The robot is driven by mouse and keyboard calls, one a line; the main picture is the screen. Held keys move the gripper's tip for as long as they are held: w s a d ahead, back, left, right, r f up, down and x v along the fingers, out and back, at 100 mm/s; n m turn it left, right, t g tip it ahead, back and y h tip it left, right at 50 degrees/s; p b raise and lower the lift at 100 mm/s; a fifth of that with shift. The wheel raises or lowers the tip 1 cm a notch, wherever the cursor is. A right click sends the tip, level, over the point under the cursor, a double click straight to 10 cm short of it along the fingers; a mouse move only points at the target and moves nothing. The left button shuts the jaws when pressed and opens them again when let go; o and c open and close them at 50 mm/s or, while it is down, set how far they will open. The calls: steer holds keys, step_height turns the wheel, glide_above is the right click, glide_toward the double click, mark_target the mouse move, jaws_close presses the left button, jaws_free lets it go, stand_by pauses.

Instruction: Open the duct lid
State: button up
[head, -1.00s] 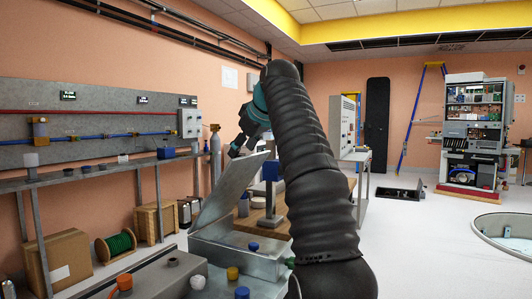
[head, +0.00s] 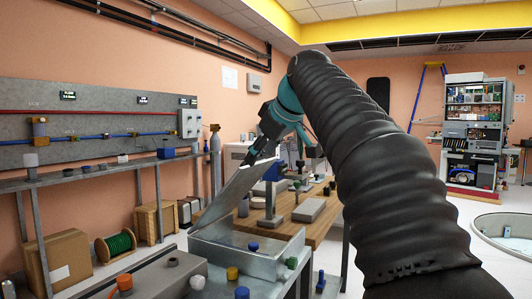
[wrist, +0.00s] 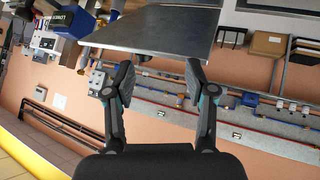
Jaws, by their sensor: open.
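The duct lid (head: 232,193) is a flat grey metal plate. It stands tilted up from the left side of an open metal duct box (head: 278,264) in the head view. In the wrist view the lid (wrist: 150,30) fills the top middle, its near edge just beyond my fingertips. My gripper (head: 262,156) is at the lid's raised upper edge in the head view. The wrist view shows my gripper (wrist: 160,84) with its two fingers wide apart and nothing between them. I cannot tell whether a fingertip touches the lid.
A pipe panel and shelf (head: 90,172) line the left wall. Open floor lies to the right.

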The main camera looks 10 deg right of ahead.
steer(key=shift+s+d, duration=0.35)
steer(key=shift+s, duration=0.55)
